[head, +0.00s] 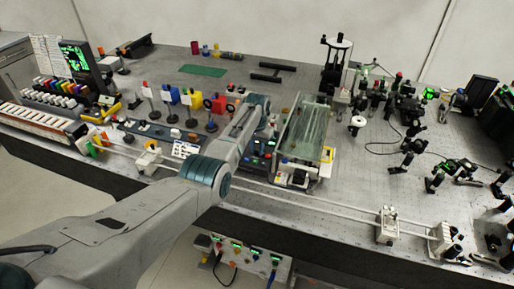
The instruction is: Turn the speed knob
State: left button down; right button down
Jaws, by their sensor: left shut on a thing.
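My left arm comes in from the lower left and bends over the bench. Its gripper (268,127) points down at a small dark control box (257,163) with lit blue and green spots, just left of a clear glass-like tank. The gripper is shut on what appears to be the speed knob. The knob itself is hidden or too small to make out behind the wrist and fingers. My right gripper is not in view.
The clear tank (305,134) stands close right of the gripper. Several coloured blocks on posts (186,97) stand to the left. White rails (300,207) run along the front edge. Optics mounts (408,105) crowd the right; bare bench (345,185) lies between.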

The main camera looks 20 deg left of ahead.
aim_at(257, 151)
pick_arm(q)
jog(key=c, duration=1.3)
grip_release()
jog(key=shift+r, duration=0.15)
notch_tip(257, 151, up, 11)
jog(key=b, duration=0.3)
jog(key=shift+s+f, duration=0.1)
jog(key=shift+f, duration=0.15)
